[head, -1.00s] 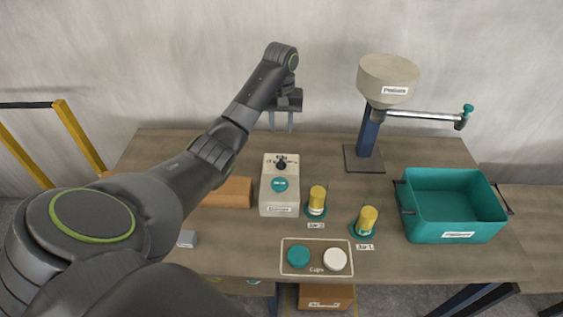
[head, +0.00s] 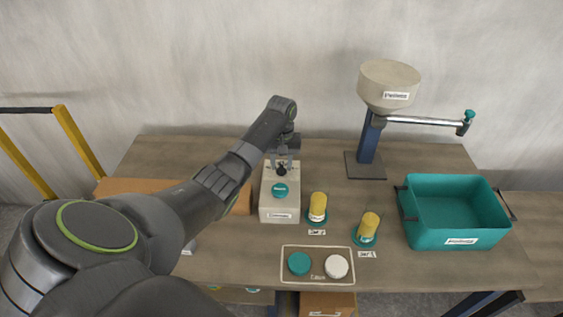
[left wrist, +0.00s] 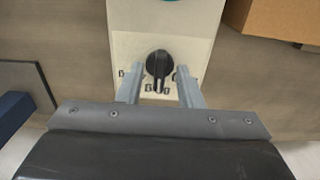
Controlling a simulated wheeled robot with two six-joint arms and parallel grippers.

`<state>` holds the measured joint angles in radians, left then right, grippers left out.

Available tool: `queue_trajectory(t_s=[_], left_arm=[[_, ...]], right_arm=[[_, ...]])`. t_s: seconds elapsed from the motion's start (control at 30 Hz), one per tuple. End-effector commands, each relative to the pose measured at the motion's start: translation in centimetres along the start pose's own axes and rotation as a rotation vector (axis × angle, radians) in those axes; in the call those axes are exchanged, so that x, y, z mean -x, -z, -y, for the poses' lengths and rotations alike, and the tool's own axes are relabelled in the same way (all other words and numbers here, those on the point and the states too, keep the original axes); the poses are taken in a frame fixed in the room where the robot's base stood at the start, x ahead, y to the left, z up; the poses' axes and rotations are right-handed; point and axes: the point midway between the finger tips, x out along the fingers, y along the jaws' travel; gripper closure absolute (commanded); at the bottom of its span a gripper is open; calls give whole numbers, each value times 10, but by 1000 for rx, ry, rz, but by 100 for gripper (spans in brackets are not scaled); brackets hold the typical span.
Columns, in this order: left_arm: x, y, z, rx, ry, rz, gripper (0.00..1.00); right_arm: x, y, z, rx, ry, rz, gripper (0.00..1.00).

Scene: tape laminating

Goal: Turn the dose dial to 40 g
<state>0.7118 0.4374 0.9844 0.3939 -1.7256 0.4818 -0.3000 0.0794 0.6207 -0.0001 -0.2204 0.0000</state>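The dose dial (head: 281,170) is a black knob at the back end of the beige dispenser box (head: 279,208). In the left wrist view the dial (left wrist: 159,64) has small dark marks around it, too small to read, partly behind the fingers. My left gripper (head: 281,161) is above the dial. In the left wrist view its two fingers (left wrist: 161,88) are apart, one on each side of the knob, with gaps between; whether they are down at its height I cannot tell. A teal button (head: 280,190) is on the box in front of the dial. My right gripper is not in view.
Two yellow-topped containers (head: 318,205) on teal bases stand right of the box. A tray (head: 318,280) holds a teal and a white cap. A hopper stand (head: 388,88) and a teal bin (head: 455,238) are farther right. A cardboard box (left wrist: 280,20) is near the dispenser.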

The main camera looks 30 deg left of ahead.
Motion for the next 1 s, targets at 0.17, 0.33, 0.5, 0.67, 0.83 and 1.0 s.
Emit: queue_trajectory(t_s=[0.17,0.33,0.5,0.67,0.83,1.0], left_arm=[[0,0,0,0,0,0,75],[0,0,0,0,0,0,97],[1,0,0,0,0,0,100],[2,0,0,14,0,0,100],[5,0,0,73,0,1,100],[7,0,0,185,0,0,100]], right_arm=[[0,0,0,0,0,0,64],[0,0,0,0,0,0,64],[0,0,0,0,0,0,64],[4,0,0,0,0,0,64],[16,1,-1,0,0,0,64],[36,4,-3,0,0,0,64]])
